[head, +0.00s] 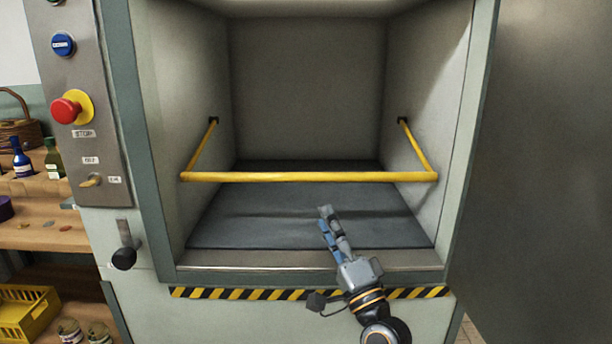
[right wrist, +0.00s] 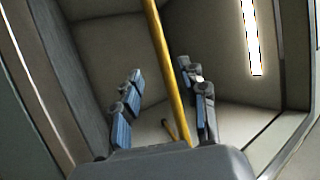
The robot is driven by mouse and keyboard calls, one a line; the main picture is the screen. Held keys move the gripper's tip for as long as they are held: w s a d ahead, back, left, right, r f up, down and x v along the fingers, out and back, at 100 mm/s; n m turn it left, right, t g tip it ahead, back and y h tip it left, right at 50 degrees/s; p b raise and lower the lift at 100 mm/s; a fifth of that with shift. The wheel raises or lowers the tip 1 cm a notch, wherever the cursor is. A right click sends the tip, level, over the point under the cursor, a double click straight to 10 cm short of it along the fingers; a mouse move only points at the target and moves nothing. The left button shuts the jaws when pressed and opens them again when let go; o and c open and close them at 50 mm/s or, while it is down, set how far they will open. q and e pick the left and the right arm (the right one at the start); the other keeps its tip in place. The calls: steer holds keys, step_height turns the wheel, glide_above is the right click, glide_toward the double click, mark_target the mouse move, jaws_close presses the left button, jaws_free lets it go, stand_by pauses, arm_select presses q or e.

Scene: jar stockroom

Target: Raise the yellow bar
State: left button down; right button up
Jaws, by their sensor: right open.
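The yellow bar (head: 300,177) spans the opening of a grey chamber in the head view, its two side arms running back to pivots on the side walls. It is level and hangs above the chamber floor. My right gripper (head: 327,213) reaches in from the front, in front of and below the bar, right of its middle. In the right wrist view the bar (right wrist: 168,70) passes between the two spread fingers (right wrist: 165,98), nearer the right one. The gripper is open and I see no grip on the bar. My left gripper is out of view.
The chamber's floor (head: 300,225) is dark and empty. A control panel with a red button (head: 65,110) and a black-knobbed lever (head: 123,258) are on the left. Shelves with bottles (head: 22,158) stand further left. A large grey panel (head: 545,170) fills the right side.

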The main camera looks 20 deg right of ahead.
mark_target(305, 178)
steer(key=shift+p+x, duration=0.3)
steer(key=shift+x, duration=5.5)
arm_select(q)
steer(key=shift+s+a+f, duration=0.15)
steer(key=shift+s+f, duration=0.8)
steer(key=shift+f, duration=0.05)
arm_select(e)
steer(key=shift+a, duration=0.15)
steer(key=shift+c, duration=0.3)
jaws_close()
